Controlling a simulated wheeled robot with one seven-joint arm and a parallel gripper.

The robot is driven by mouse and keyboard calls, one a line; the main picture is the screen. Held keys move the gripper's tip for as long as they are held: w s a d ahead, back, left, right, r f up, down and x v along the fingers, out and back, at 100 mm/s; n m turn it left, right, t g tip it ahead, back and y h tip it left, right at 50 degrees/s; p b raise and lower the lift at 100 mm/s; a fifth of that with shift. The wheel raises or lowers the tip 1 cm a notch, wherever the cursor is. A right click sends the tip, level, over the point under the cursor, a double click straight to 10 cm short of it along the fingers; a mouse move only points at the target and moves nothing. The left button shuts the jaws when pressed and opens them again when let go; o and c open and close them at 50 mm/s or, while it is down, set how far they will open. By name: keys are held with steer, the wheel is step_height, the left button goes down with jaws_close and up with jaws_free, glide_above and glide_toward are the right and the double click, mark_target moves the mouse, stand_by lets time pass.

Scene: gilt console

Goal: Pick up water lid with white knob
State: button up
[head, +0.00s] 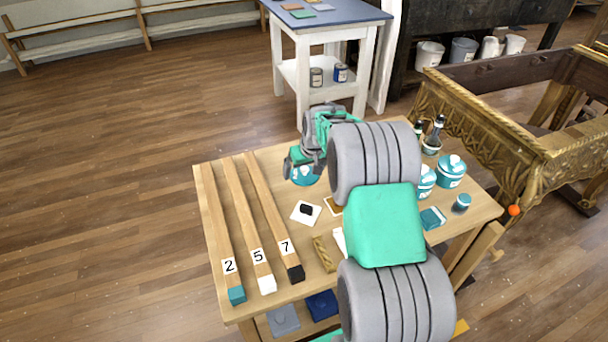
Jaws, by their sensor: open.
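My gripper (306,163) is open over the far left part of the wooden table, with its fingers pointing down. A teal round thing with a bit of white (305,177) shows right under and between the fingers. It may be a lid or a lidded pot; the gripper hides most of it, and I cannot tell whether the fingers touch it. A teal lid with a white knob (452,162) sits on a white and teal pot (450,179) at the right. A similar pot (427,183) beside it is partly hidden by my arm.
Numbered wooden bars (236,225) lie along the left of the table. A white card with a black piece (306,212), a small teal jar (462,202) and dark bottles (436,130) are also there. A carved gilt console frame (460,120) stands close behind at right.

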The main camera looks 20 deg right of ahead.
steer(key=shift+w+f, duration=0.1)
steer(key=shift+f, duration=0.1)
steer(key=c, duration=1.3)
steer(key=shift+o, duration=0.2)
